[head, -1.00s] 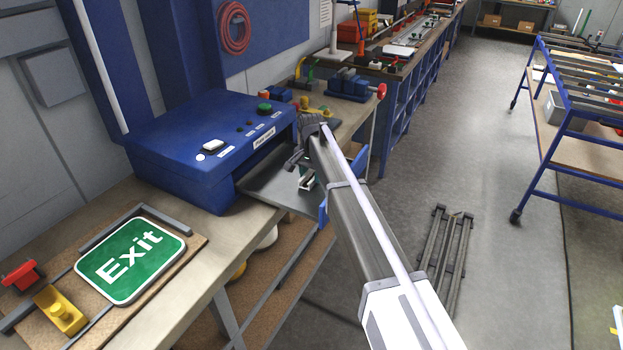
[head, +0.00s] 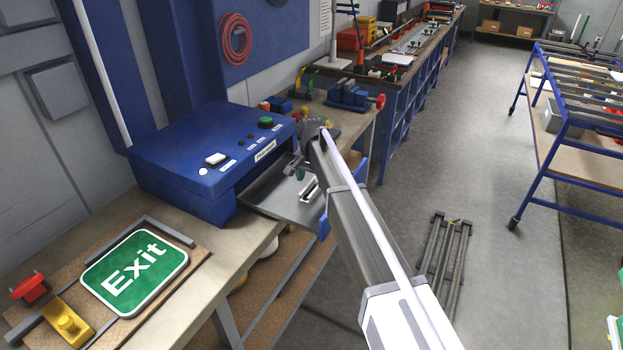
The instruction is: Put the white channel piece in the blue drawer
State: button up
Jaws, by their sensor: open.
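The blue drawer (head: 283,207) is pulled out of the front of the blue machine (head: 205,150). It shows a grey tray floor and a blue front on the right. The white channel piece (head: 309,188) lies on the tray floor, in the right part of the drawer. My gripper (head: 294,168) is open and empty, just above and behind the channel piece, apart from it. My arm reaches in from the lower right and hides part of the drawer's right side.
A green Exit sign (head: 134,272) lies on a board at the left of the bench, beside a red and a yellow clamp. Blue vises (head: 351,96) stand behind the drawer.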

aim_at(312, 192)
notch_tip(312, 192, up, 9)
jog(key=p, duration=0.6)
jog(key=shift+f+p, duration=0.15)
jog(key=shift+p, duration=0.2)
jog(key=s+d+n, duration=0.2)
jog(key=s+d, duration=0.6)
jog(key=s, duration=0.4)
jog(key=s+d+n, duration=0.1)
jog(key=s+d, duration=0.7)
jog(key=s, duration=0.4)
jog(key=s+d+n, duration=0.2)
jog(key=s+d, duration=0.6)
jog(key=s, duration=0.4)
notch_tip(312, 192, down, 6)
jog(key=b, duration=0.6)
jog(key=shift+w+a+f, duration=0.15)
jog(key=shift+w+f, duration=0.05)
jog(key=shift+w, duration=0.15)
jog(key=shift+c, duration=0.4)
